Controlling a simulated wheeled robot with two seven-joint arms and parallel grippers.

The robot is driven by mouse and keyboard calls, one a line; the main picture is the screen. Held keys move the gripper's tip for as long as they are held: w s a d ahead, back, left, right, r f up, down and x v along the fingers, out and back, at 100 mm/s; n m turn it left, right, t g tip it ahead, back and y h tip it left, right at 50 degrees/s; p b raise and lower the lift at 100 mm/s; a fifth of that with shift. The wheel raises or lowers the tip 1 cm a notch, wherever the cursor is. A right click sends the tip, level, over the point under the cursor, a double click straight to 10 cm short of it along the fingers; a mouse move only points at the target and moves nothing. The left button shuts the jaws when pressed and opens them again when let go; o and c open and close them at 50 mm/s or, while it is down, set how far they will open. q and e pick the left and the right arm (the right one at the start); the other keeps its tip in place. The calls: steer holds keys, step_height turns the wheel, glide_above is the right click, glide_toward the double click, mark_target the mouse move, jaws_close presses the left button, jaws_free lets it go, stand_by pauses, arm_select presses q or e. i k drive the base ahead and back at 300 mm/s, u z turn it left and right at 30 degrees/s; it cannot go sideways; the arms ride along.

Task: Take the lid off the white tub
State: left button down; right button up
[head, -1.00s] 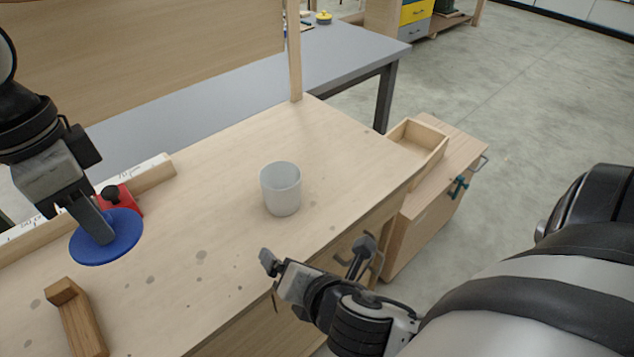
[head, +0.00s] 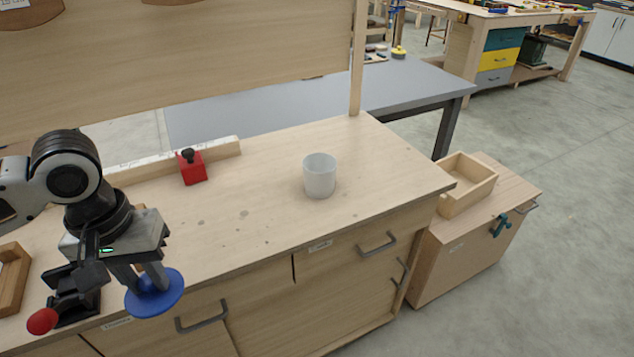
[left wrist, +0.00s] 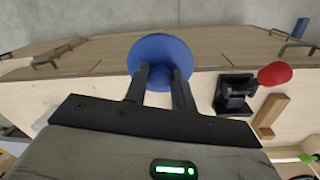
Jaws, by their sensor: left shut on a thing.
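The white tub (head: 320,178) stands upright on the wooden workbench, with its top open and no lid on it. The blue round lid (head: 170,296) is held by my left gripper (head: 150,282), at the front edge of the bench and well to the left of the tub. In the left wrist view the lid (left wrist: 160,48) sits between the two fingertips (left wrist: 163,78), which are shut on its middle. The tub does not show in the left wrist view. My right gripper is not in view now.
A black clamp with a red knob (head: 42,321) is close beside my left gripper. A red block (head: 192,168) stands at the back of the bench (head: 250,215). A wooden tray (head: 467,185) is on a lower cabinet at right. The bench around the tub is clear.

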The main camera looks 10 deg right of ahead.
mark_target(320, 169)
steer(key=z, duration=0.75)
steer(key=k, duration=1.05)
steer(key=z, duration=1.2)
steer(key=i, duration=1.75)
steer(key=u, duration=0.75)
steer(key=i, duration=1.15)
steer(key=u, duration=1.7)
steer(key=i, duration=0.35)
steer(key=u, duration=0.15)
